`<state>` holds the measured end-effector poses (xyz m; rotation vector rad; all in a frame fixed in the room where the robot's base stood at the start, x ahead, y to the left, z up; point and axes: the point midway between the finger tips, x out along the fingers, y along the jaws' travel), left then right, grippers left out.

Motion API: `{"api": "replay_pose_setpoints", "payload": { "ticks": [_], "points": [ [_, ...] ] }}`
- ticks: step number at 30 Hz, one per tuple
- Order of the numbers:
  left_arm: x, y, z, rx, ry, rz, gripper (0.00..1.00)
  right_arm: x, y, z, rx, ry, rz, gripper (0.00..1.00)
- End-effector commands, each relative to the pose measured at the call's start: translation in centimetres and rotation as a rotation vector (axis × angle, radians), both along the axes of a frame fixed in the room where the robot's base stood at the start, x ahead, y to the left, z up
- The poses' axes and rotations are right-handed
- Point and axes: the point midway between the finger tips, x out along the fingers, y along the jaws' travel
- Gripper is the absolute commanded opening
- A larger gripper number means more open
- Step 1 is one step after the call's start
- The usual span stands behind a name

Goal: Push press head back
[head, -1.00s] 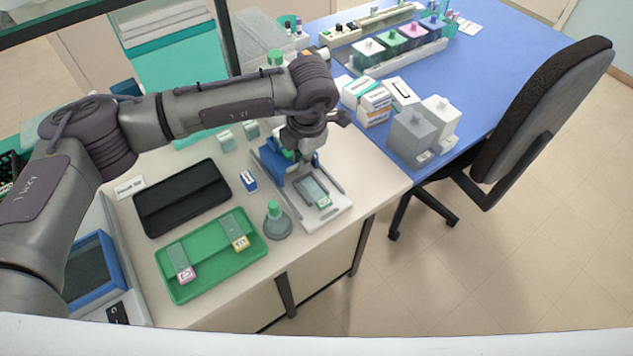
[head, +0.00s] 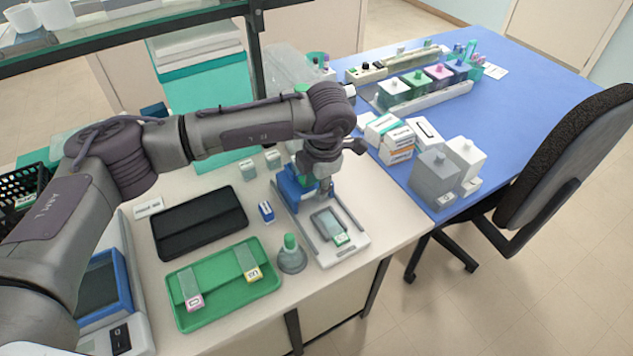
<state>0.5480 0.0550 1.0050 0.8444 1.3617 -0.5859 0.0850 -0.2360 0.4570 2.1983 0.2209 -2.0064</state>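The press is a white base (head: 352,246) with grey side rails on the cream bench. Its blue press head (head: 291,190) stands at the far end of the rails. A glass slide with a green label (head: 341,239) lies in a dark frame at the near end. My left gripper (head: 324,188) points down at the press head's right side, close to it or touching; I cannot tell which. Its fingertips are small and partly hidden, so its opening is unclear. My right gripper is not in view.
A green-capped bottle (head: 291,256) stands just left of the press. Further left are a green tray (head: 217,301) with slides, a black tray (head: 200,222) and a small blue box (head: 266,211).

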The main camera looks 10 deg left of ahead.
Motion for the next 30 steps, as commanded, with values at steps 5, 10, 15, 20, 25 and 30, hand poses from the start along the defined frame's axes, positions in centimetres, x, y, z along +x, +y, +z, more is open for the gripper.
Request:
{"api": "replay_pose_setpoints", "payload": {
  "ticks": [5, 10, 15, 20, 25, 30],
  "points": [
    [-0.2, -0.3, 2.4, -0.001, -0.005, -0.002, 0.35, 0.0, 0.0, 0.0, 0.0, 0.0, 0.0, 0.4],
    [-0.7, -0.6, 6.1, -0.001, -0.006, -0.002, 0.35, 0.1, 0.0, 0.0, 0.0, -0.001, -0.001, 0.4],
    [-1.2, -1.0, 9.3, -0.001, -0.005, -0.001, 0.35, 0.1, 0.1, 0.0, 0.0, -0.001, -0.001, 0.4],
    [-1.4, -1.2, 11.1, -0.002, -0.003, 0.0, 0.35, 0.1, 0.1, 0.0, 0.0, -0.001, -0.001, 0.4],
    [-1.6, -1.2, 11.7, 0.0, -0.001, 0.001, 0.35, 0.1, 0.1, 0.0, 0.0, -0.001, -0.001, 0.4],
    [-1.6, -1.2, 11.7, 0.0, -0.001, 0.001, 0.35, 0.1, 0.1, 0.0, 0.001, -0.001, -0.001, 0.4]
  ]
}}
